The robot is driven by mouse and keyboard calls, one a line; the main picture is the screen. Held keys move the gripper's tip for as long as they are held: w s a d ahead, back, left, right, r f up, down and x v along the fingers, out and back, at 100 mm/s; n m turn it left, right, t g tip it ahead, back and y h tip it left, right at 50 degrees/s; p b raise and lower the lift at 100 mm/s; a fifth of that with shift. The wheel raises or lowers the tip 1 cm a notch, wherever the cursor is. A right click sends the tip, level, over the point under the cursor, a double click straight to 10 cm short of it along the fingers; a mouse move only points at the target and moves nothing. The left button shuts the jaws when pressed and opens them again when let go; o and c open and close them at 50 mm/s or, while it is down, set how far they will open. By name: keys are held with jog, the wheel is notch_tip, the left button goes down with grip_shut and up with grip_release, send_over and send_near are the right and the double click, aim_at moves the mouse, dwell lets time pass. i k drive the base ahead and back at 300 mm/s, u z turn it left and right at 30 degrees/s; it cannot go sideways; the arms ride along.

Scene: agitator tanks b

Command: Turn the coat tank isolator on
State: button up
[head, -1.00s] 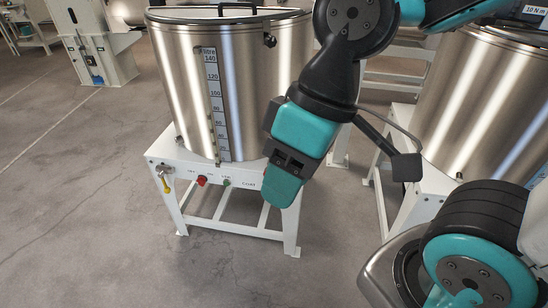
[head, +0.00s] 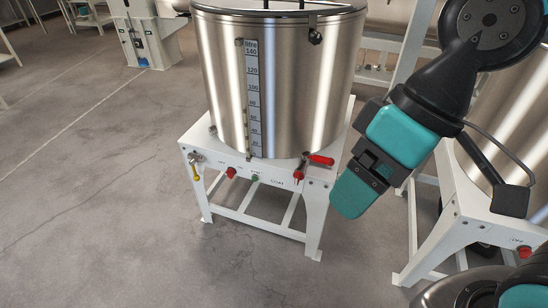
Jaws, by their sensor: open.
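The steel tank (head: 300,80) with a litre scale stands on a white frame whose front panel has small lettering that looks like COAT (head: 277,183). A red knob (head: 231,172) sits on that panel, with small OFF and ON lettering around it; which way it points is too small to tell. Beside it is a green button (head: 254,178). My gripper (head: 348,197) is open and empty. It appears just right of the panel's right end in the picture and well to the right of the red knob, apart from it.
A valve with a red lever (head: 318,159) sticks out at the panel's right, close to my gripper. A tap with a yellow handle (head: 196,174) is at the left end. Another tank frame with a red knob (head: 524,252) stands at right. The floor in front and left is clear.

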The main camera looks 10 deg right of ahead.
aim_at(231, 173)
jog(key=k, duration=0.6)
jog(key=u, duration=0.55)
jog(key=i, duration=0.5)
jog(key=u, duration=0.65)
jog(key=i, duration=0.65)
jog(key=u, duration=0.05)
